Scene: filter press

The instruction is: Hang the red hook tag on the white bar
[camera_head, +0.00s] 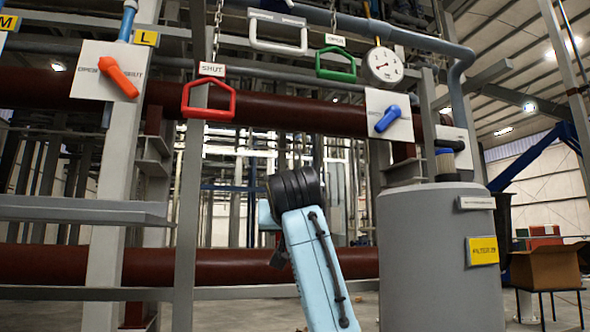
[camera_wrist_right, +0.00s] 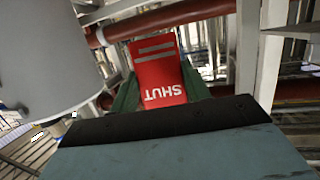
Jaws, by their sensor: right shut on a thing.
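The red hook tag (camera_wrist_right: 159,72) is a flat red plate with white "SHUT" lettering, upside down in the right wrist view, and two grey stripes. My right gripper (camera_wrist_right: 160,92) is shut on it, with a dark green finger on each side. In the head view my light blue right arm rises at the middle, but the gripper and tag cannot be made out there. A white bar (camera_head: 278,48), shaped like a loop, is at the top centre of the head view. The tag is not seen on it. My left gripper is not in view.
A red handle (camera_head: 209,114) under a "SHUT" label hangs left of the white bar, and a green handle (camera_head: 336,75) hangs to its right. An orange lever (camera_head: 119,77), a blue lever (camera_head: 387,118) and a gauge (camera_head: 383,66) flank them. A grey tank (camera_head: 436,260) stands at right.

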